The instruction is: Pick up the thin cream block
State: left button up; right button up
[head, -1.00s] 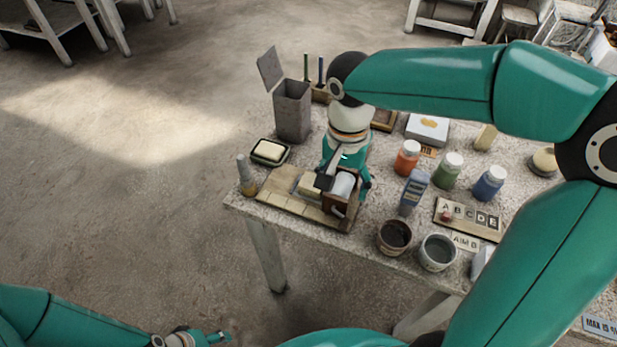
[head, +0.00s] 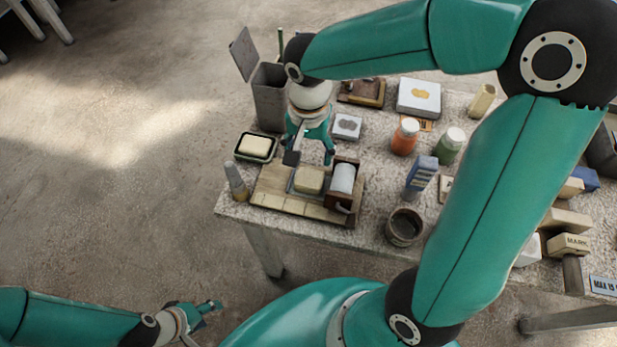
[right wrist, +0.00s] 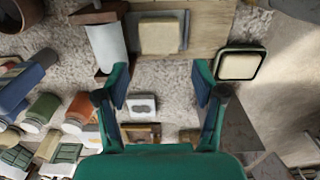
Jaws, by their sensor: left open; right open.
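A cream block (head: 309,180) lies on a grey plate on the wooden board; the right wrist view also shows this block (right wrist: 161,37). Another cream block (head: 256,146) lies in a dark-rimmed dish to its left, also seen as a pale block (right wrist: 238,66) in the right wrist view. I cannot tell which is called thin. My right gripper (head: 311,156) is open and empty, pointing down just behind the board, its fingers apart (right wrist: 162,86) with the plated block ahead of them. My left gripper (head: 208,309) is open and empty, low at the left, away from the table.
A brown holder with a white roll (head: 343,179) stands right of the plated block. A grey bin (head: 270,95) stands behind the dish. A dark pot (head: 404,227) and capped jars (head: 405,137) stand to the right. Cream stamp blocks (head: 568,245) lie at the far right.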

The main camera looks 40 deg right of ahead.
aim_at(309, 177)
notch_tip(309, 177, down, 10)
jog(key=shift+d+f+p, duration=0.1)
jog(key=shift+f+p, duration=0.05)
jog(key=shift+p, duration=0.2)
jog(key=c, duration=1)
